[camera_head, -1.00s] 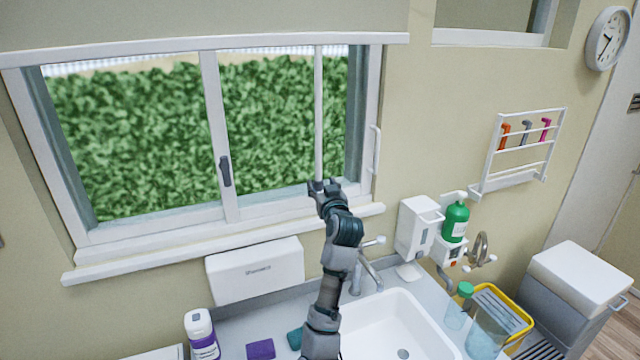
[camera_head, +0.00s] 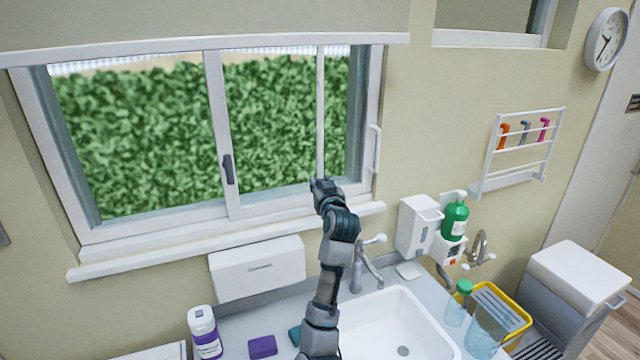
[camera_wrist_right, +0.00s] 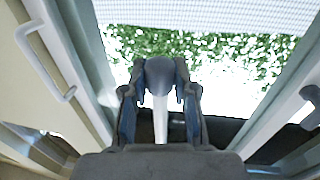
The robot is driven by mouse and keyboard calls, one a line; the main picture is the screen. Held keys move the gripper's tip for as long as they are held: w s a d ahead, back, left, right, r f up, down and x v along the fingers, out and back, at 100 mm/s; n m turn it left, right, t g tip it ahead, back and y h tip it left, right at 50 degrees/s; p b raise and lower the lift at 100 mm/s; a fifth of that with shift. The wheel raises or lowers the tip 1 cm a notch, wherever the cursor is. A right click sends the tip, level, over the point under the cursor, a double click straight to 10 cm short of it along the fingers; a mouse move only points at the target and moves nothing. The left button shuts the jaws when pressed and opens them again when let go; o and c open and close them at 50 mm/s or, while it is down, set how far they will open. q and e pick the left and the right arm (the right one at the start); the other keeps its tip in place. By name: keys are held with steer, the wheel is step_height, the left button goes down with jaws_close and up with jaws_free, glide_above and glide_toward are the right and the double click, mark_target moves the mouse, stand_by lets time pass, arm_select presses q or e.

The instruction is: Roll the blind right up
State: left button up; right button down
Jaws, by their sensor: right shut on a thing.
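The blind (camera_head: 200,20) is a plain grey-beige sheet across the top of the window, with a pale bottom bar (camera_head: 210,45). Most of the glass below it is uncovered. A thin white wand (camera_head: 320,115) hangs down in front of the right-hand pane. My right gripper (camera_head: 322,184) is at the wand's lower end, just above the sill. In the right wrist view, the gripper (camera_wrist_right: 160,90) is shut on the wand, with a grey-blue end piece (camera_wrist_right: 160,74) and white shaft (camera_wrist_right: 161,115) between its fingers. My left gripper is not in view.
The sill (camera_head: 230,240) runs below the window, above a white box (camera_head: 258,268). Dispensers (camera_head: 418,225) and a green bottle (camera_head: 455,220) are on the right wall.

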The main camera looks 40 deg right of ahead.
mark_target(321, 49)
step_height(321, 49, up, 20)
steer(key=p, duration=1.3)
step_height(321, 49, up, 14)
steer(key=shift+f+p, duration=0.2)
steer(key=shift+p, duration=0.35)
steer(key=shift+r, duration=0.4)
